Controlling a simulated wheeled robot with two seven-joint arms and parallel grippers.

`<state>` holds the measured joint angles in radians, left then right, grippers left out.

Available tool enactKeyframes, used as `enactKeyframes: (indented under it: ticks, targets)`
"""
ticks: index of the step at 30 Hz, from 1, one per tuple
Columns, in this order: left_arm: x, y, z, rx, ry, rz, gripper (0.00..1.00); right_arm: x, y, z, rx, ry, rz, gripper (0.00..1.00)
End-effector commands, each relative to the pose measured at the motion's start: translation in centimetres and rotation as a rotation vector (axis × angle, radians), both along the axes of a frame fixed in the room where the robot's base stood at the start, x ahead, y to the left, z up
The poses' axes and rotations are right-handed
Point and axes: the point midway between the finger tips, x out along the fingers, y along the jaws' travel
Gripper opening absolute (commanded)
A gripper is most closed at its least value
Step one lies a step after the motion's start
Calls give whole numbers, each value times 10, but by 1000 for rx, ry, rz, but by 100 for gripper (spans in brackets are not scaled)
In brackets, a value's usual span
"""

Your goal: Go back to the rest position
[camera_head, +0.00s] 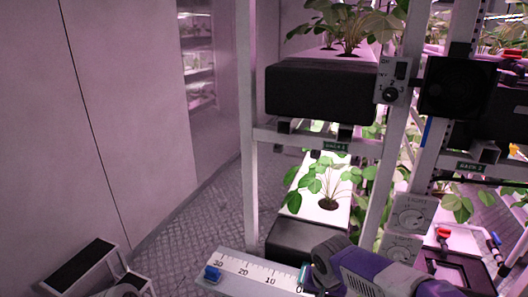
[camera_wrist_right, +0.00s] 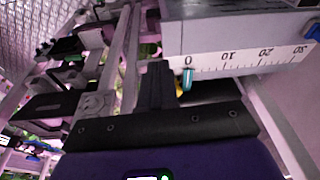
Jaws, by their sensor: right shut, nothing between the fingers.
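My right arm (camera_head: 365,272), purple and dark, comes in at the bottom right of the head view. Its fingertips are hard to make out there. In the right wrist view my right gripper (camera_wrist_right: 158,68) shows as a dark block of closed fingers, with nothing between them. It is beside a white scale (camera_wrist_right: 232,60) marked 0 to 30, close to a teal pin (camera_wrist_right: 188,78) near the 0. I cannot tell if they touch. The scale (camera_head: 250,272) also shows at the bottom of the head view. My left gripper is not in view.
A rack with a white post (camera_head: 248,130), a black box (camera_head: 320,90) and berry plants (camera_head: 328,182) stands ahead. Dials (camera_head: 411,213) are on the right post. A blue knob (camera_head: 212,273) is at the scale's left end. The grated floor (camera_head: 195,225) at left is open.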

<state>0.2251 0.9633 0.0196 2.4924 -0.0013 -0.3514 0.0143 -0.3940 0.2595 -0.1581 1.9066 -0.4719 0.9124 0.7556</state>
Motion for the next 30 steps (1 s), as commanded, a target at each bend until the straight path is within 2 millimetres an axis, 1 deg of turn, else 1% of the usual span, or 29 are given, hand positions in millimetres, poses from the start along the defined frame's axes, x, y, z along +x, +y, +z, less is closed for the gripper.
enactKeyframes:
  ticks: [1, 5, 8, 10, 11, 12, 14, 15, 17, 18, 21, 24, 25, 27, 30]
  targets:
    - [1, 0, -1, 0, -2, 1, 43, -1, 2, -20, 11, 24, 17, 0]
    - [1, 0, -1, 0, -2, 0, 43, -6, 13, -70, 62, 64, 71, 0]
    - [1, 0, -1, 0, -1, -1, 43, -16, 20, -115, 116, 97, 110, 0]
    - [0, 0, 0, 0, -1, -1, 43, -28, 26, -152, 164, 122, 131, 0]
    - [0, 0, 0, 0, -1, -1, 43, -36, 28, -169, 186, 133, 139, 0]
    - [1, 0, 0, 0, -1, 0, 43, -47, 31, -193, 217, 145, 145, 0]
    - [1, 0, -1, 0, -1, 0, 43, -68, 36, -227, 266, 161, 145, 0]
    - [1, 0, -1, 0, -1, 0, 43, -83, 39, -248, 296, 169, 141, 0]
    - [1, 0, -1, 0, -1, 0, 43, -106, 42, -274, 331, 173, 131, 0]
    - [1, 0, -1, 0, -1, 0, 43, -121, 43, -289, 349, 174, 120, 0]
    - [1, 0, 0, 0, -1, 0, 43, -156, 46, -315, 375, 175, 94, 0]
    - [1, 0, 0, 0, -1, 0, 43, -181, 47, -329, 380, 172, 73, 0]
    - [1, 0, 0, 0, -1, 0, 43, -186, 47, -331, 380, 170, 70, 0]
    - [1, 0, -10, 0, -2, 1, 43, -180, 46, -340, 376, 159, 74, 0]
    - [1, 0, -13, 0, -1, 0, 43, -180, 46, -342, 376, 158, 74, 0]
